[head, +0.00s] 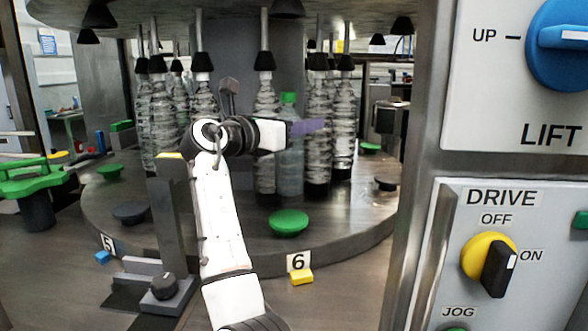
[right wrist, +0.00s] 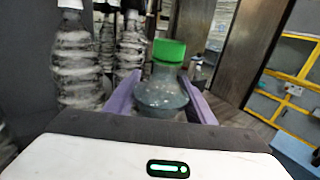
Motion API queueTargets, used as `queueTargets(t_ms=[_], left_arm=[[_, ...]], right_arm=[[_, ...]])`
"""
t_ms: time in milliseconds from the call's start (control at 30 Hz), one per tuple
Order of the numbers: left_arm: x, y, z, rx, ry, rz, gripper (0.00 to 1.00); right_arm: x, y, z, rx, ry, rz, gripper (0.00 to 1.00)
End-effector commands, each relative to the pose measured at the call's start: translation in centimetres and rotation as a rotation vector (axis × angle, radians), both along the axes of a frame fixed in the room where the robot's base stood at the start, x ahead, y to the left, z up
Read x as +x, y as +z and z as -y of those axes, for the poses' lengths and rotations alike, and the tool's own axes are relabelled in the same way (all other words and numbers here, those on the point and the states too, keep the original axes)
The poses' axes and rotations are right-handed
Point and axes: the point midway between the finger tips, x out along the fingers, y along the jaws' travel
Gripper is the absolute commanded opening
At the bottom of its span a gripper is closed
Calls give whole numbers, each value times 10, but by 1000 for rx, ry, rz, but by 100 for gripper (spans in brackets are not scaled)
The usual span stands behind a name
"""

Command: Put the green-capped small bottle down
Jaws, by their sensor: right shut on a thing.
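The green-capped small bottle (head: 290,172) is upright among the taller bottles over the round metal turntable (head: 240,236) in the head view. My right gripper (head: 307,127) is shut around its upper part with purple fingers. In the right wrist view the bottle (right wrist: 162,92) sits between the two purple fingers (right wrist: 160,103), its green cap above them. Its base appears low, near the turntable top, but I cannot tell whether it touches. My left gripper is not in view.
Several clear bottles (head: 164,125) stand close around it under black heads on rods. A green disc (head: 288,222) sits on the turntable in front, near the "6" label (head: 299,261). A control panel (head: 510,255) stands at the right.

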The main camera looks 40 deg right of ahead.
Motion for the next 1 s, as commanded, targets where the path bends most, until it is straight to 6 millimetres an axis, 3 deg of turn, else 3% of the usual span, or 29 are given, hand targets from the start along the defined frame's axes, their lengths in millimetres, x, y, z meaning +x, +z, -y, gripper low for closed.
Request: queueTargets(t_ms=[500, 900, 933, 1000], left_arm=[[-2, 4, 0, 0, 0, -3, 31], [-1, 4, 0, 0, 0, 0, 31], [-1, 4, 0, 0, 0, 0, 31], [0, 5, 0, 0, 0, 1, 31]], right_arm=[[0, -56, 0, -4, 2, 0, 0], [-1, -62, 0, -5, 2, 3, 0], [0, -65, 0, -1, 2, 1, 51], [0, -64, 0, 0, 2, 1, 63]])
